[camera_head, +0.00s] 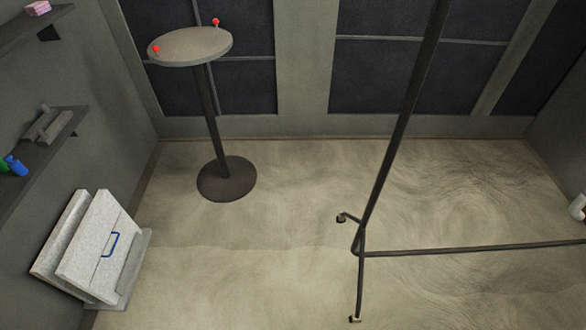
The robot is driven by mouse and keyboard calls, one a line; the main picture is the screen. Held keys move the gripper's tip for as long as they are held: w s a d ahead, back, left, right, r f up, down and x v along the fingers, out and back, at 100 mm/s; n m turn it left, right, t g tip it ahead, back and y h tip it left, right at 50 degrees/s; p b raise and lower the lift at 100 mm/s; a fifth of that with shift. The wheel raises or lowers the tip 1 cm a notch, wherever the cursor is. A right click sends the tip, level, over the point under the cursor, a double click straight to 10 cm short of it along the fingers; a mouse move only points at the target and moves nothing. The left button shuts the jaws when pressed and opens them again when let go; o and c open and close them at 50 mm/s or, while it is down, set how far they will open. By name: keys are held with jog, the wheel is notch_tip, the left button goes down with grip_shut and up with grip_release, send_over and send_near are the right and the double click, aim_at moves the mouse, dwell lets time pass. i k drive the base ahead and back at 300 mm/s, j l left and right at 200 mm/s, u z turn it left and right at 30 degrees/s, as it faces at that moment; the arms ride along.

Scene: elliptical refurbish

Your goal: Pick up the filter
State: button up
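No thing in view is plainly marked as the filter. A pale, speckled slab-like unit (85,257) with a blue handle (110,245) on its front leans by the left wall at the lower left; I cannot tell whether it is the filter. A small grey item (47,125) lies on the middle left shelf, its kind unclear. My gripper is not in view.
A round-based pedestal table (190,46) with two red knobs on its top stands at the back. A dark wheeled metal frame (388,160) crosses the right side. Wall shelves (40,150) hold small items, including green and blue ones. The middle floor (290,215) is clear.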

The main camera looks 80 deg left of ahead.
aim_at(93, 261)
jog(key=u, duration=2.5)
jog(key=i+u, duration=0.1)
jog(key=u, duration=0.3)
jog(key=i+u, duration=0.1)
jog(key=u, duration=0.75)
jog(key=i+l+u, duration=0.1)
jog(key=u, duration=0.35)
